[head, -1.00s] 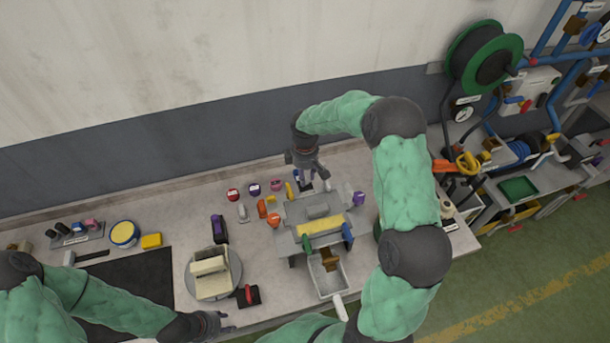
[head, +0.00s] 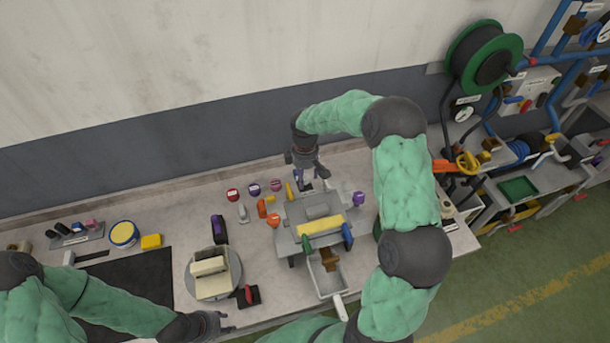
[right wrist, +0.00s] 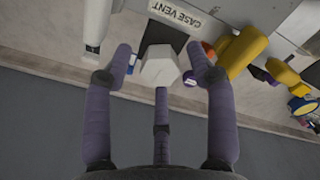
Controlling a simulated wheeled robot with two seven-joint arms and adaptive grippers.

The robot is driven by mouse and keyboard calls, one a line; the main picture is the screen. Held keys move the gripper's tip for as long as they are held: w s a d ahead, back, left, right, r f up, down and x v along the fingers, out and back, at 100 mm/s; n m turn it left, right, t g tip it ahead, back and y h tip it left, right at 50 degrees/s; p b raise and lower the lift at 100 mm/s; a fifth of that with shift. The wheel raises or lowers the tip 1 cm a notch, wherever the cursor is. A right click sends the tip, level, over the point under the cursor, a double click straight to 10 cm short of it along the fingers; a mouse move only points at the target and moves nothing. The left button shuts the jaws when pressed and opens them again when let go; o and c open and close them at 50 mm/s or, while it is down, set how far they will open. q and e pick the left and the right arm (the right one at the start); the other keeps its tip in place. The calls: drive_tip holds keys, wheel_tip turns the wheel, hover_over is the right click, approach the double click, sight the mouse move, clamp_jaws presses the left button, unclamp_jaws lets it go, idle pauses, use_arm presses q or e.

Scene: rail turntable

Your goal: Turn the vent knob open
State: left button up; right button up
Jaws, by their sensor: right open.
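The vent knob (right wrist: 159,66) is a pale, faceted cap in the right wrist view. It sits in front of a dark square beside a "CASE VENT" label (right wrist: 176,13). My right gripper (right wrist: 161,68) is open, with its purple fingers spread around the knob; a finger shows on each side and one below. I cannot tell whether they touch it. In the head view my right gripper (head: 307,174) is at the back edge of the grey machine (head: 290,215) and hides the knob. My left gripper (head: 212,323) is low at the front of the bench; its jaws are unclear.
A yellow handle (right wrist: 240,53) stands close to the right finger in the right wrist view. Several small coloured knobs, one red (head: 233,195), lie left of the machine. A round turntable (head: 233,270) carries a beige block. The wall is close behind my right gripper.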

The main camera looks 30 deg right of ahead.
sight(305, 177)
wheel_tip(305, 177, up, 12)
drive_tip(key=shift+f, duration=0.15)
idle(0.3)
idle(0.4)
